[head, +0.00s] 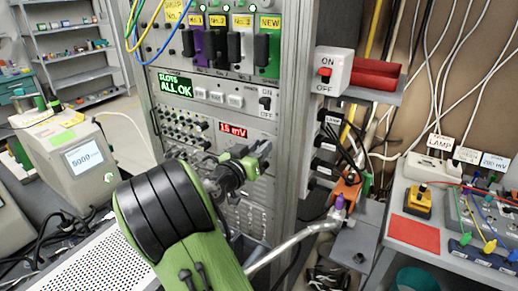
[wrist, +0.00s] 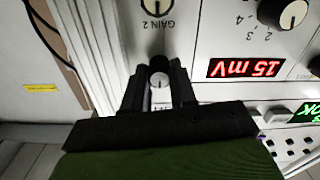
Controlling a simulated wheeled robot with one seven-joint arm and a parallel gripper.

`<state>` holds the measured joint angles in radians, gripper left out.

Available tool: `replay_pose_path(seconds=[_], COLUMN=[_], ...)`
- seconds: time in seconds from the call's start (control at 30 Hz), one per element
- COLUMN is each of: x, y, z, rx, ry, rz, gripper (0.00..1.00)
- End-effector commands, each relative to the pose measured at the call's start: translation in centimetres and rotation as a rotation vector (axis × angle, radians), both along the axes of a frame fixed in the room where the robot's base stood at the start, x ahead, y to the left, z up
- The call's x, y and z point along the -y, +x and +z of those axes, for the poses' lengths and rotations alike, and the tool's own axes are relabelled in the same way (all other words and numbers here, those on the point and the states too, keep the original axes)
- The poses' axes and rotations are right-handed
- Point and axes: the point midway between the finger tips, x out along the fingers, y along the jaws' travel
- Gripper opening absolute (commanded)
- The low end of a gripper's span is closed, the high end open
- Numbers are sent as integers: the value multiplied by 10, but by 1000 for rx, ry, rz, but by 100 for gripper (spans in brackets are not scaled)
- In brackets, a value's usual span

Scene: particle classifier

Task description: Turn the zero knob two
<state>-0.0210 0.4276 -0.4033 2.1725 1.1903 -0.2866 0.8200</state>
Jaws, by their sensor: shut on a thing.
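In the wrist view, which shows the panel upside down, a small round black knob with a pale face (wrist: 160,80) sits between the two fingers of my gripper (wrist: 159,88). My gripper is shut on this knob. The label by it is mostly hidden by my gripper, so I cannot read whether it says zero. In the head view my gripper (head: 256,158) is at the rack panel, just below the red display (head: 232,129); the held knob is hidden there. The display reads 15 mV and also shows in the wrist view (wrist: 243,68).
A knob labelled GAIN 2 (wrist: 157,8) and a larger numbered knob (wrist: 284,12) are close by on the panel. Above are a green screen reading SLOTS ALL OK (head: 175,85) and a small ON/OFF switch (head: 265,101). A red ON/OFF switch box (head: 333,72) is on the right.

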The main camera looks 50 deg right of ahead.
Motion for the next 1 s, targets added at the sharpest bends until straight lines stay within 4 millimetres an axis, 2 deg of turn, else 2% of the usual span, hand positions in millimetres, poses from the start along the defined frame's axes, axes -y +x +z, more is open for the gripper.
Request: replay_pose_path(seconds=[0.37, 1.0], x=[0, 0], y=[1, 1], z=[0, 0], rx=[-158, -739], ry=[-13, -65], rz=[1, 1], gripper=[0, 0])
